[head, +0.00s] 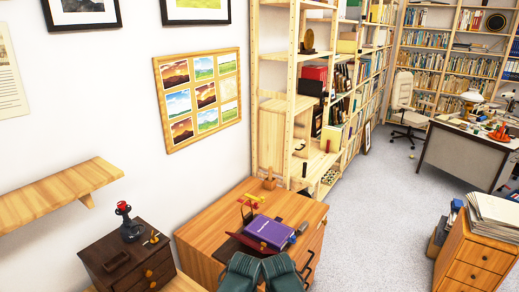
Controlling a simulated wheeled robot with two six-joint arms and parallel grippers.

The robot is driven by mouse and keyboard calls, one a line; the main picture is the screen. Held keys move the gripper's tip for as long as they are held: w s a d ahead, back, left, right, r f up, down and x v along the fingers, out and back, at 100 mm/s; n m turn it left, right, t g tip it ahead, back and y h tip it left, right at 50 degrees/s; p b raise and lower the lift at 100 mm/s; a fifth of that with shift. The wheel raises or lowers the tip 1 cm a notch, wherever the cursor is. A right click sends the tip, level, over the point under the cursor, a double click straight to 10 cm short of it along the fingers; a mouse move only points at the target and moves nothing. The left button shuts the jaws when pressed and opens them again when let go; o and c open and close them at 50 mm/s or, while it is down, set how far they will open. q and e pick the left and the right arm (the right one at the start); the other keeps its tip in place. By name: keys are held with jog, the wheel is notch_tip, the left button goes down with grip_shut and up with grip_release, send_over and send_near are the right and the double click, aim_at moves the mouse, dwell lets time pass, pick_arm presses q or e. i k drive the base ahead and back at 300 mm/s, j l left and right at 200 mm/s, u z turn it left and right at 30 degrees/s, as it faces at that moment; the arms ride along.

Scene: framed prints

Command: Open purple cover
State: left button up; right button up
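A purple book-like object (270,231) with faint pale lettering lies flat on top of the wooden cabinet (207,237). Its purple cover faces up and looks shut. A dark red flat piece (240,246) lies against its left side; I cannot tell whether it belongs to the purple object. Two dark green rounded shapes at the bottom edge, just in front of the purple object, may be parts of my arms. I cannot make out the fingers of either gripper, and nothing is seen holding the cover.
A yellow and red item (250,201) stands behind the purple object, and a small grey-blue item (292,238) lies at its right. A dark wooden chest (113,262) stands at left below a wall shelf (62,192). Bookshelves (300,100) rise behind.

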aim_at(271, 231)
jog(key=l+u, duration=0.2)
jog(key=l, duration=0.3)
jog(key=l+u, duration=0.25)
jog(key=l, duration=0.25)
jog(key=k+l+u, duration=0.2)
jog(key=l, duration=0.25)
jog(key=k+l+u, duration=0.2)
jog(key=l, duration=0.3)
jog(key=i+l+u, duration=0.15)
jog(key=u, duration=0.4)
jog(key=i+l+u, duration=0.1)
jog(key=l+u, duration=0.2)
jog(key=l, duration=0.15)
jog(key=l+u, duration=0.3)
jog(key=l, duration=0.2)
jog(key=l+u, duration=0.1)
jog(key=l, duration=0.75)
jog(key=l+u, duration=0.15)
jog(key=l, duration=0.65)
jog(key=k+l+u, duration=0.1)
jog(key=l, duration=1.25)
jog(key=k+l, duration=0.15)
jog(key=l, duration=0.4)
jog(key=i+l, duration=0.1)
jog(key=l, duration=0.35)
jog(key=i+l+z, duration=0.15)
jog(key=l, duration=0.7)
jog(key=i+l+z, duration=0.15)
jog(key=l, duration=0.3)
